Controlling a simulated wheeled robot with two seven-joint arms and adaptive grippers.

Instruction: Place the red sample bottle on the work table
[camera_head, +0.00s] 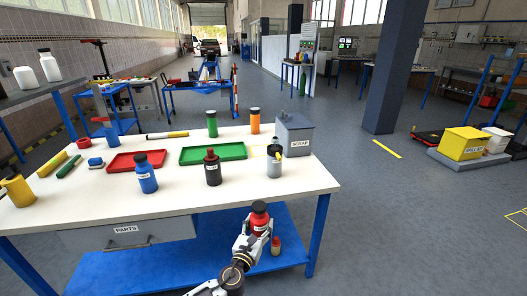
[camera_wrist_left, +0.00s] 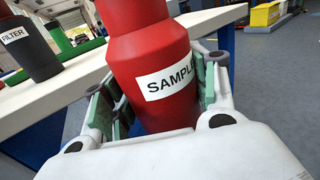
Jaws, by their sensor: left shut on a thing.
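The red sample bottle (camera_head: 259,222) has a dark cap and sits upright in my left gripper (camera_head: 257,232), in front of the work table's front edge. The left wrist view shows the red bottle (camera_wrist_left: 163,75) with its SAMPLE label between both green-padded fingers of my left gripper (camera_wrist_left: 160,108). The white-topped work table (camera_head: 175,222) fills the middle of the head view, with its front edge just behind the bottle. Whether the bottle touches the table edge is hard to tell. My right gripper is not in view.
The front right tabletop is clear.

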